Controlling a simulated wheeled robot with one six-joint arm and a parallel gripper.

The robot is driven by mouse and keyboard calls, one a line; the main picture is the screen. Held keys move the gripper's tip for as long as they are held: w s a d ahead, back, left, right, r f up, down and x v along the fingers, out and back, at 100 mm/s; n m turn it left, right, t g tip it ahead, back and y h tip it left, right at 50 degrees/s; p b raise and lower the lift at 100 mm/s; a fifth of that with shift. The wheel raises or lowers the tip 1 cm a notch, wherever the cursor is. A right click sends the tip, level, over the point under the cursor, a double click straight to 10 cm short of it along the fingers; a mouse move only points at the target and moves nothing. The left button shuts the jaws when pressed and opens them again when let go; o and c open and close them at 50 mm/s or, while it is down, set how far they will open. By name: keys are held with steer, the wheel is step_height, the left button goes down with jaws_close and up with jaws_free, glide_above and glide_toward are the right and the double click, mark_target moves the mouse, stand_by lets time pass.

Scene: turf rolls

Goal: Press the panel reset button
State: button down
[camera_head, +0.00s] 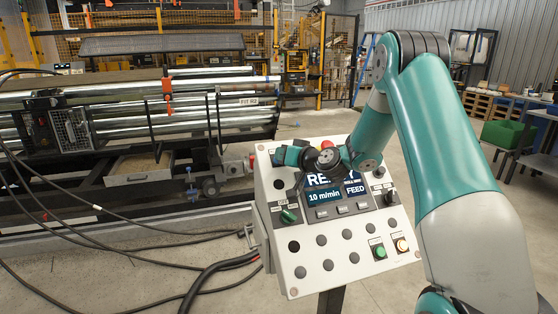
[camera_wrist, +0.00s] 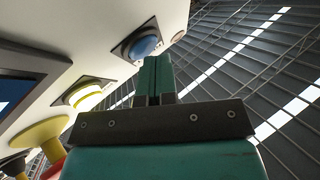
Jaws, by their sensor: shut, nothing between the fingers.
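The grey control panel (camera_head: 345,270) stands tilted on a post, its screen (camera_head: 325,196) reading "10 m/min" and "FEED". In the wrist view a round blue button (camera_wrist: 144,46) in a dark square frame is on the panel face, just beyond my fingertips. My gripper (camera_wrist: 153,62) is shut and empty, its fingertips close below and right of the blue button. Whether they touch it I cannot tell. In the head view my wrist and gripper cover part of the panel's top, and the blue button cannot be made out there.
The wrist view shows a yellow-ringed button (camera_wrist: 90,93) and a yellow collar (camera_wrist: 38,140) nearby. Cables (camera_head: 215,268) run left. A roller machine (camera_head: 130,110) stands behind.

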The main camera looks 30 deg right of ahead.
steer(key=shift+s+a+r, duration=0.15)
steer(key=shift+s+r, duration=0.35)
steer(key=shift+r, duration=0.15)
steer(key=s+r, duration=0.1)
steer(key=r, duration=0.1)
steer(key=s+a+r, duration=0.1)
steer(key=s, duration=0.1)
steer(key=shift+r, duration=0.4)
stand_by(0.9)
